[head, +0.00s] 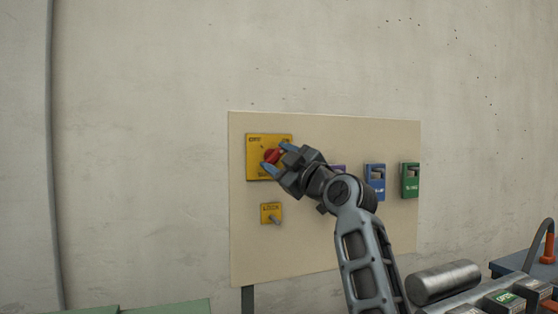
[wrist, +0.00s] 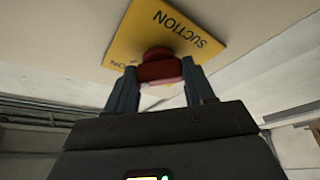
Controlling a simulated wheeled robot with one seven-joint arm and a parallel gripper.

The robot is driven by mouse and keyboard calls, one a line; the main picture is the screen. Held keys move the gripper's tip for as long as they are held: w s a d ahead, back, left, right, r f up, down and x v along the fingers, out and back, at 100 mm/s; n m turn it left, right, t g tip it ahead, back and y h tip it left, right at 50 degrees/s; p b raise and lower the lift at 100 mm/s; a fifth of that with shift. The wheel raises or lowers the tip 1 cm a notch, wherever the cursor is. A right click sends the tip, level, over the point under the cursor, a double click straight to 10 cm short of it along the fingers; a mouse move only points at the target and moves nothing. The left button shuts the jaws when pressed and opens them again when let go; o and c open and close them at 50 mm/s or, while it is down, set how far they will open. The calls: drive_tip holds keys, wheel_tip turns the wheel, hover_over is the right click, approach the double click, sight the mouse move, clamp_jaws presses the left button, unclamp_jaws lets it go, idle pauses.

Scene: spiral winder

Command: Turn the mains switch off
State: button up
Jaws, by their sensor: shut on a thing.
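A red rotary knob (head: 271,156) sits on a yellow plate (head: 255,142) at the upper left of the beige panel. In the wrist view the knob (wrist: 158,70) stands between my two blue-grey fingers, and the yellow plate (wrist: 150,28) behind it reads SUCTION, with ON at the opposite edge. In the head view OFF shows at the plate's top left. My gripper (head: 277,158) is shut on the red knob, one finger on each side. The knob's exact angle is hard to tell. I see no label reading mains.
A small yellow plate with a lever (head: 271,213) is below. Right of my arm are a blue switch plate (head: 375,182) and a green one (head: 410,180); a purple one (head: 340,168) is partly hidden by my arm. Bare wall (head: 150,150) lies left of the panel.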

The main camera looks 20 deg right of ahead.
drive_tip(key=shift+f+n+b, duration=0.1)
drive_tip(key=shift+n+b, duration=0.2)
drive_tip(key=shift+b, duration=0.1)
drive_tip(key=shift+c, duration=0.2)
drive_tip(key=n+g+b, duration=0.1)
drive_tip(key=n+b, duration=0.2)
drive_tip(key=shift+d+y, duration=0.15)
drive_tip(key=shift+y, duration=0.25)
drive_tip(key=n+g, duration=0.1)
drive_tip(key=n, duration=0.2)
drive_tip(key=n+g+b, duration=0.1)
drive_tip(key=n, duration=0.2)
drive_tip(key=r+n+g, duration=0.1)
drive_tip(key=n+g, duration=0.1)
drive_tip(key=n, duration=0.1)
drive_tip(key=shift+n+h, duration=0.4)
drive_tip(key=n+g+h+p, duration=0.1)
drive_tip(key=n, duration=0.1)
drive_tip(key=shift+n, duration=0.4)
drive_tip(key=shift+a+n, duration=0.2)
drive_tip(key=shift+n, duration=0.2)
drive_tip(key=shift+h, duration=0.4)
drive_tip(key=o, duration=1)
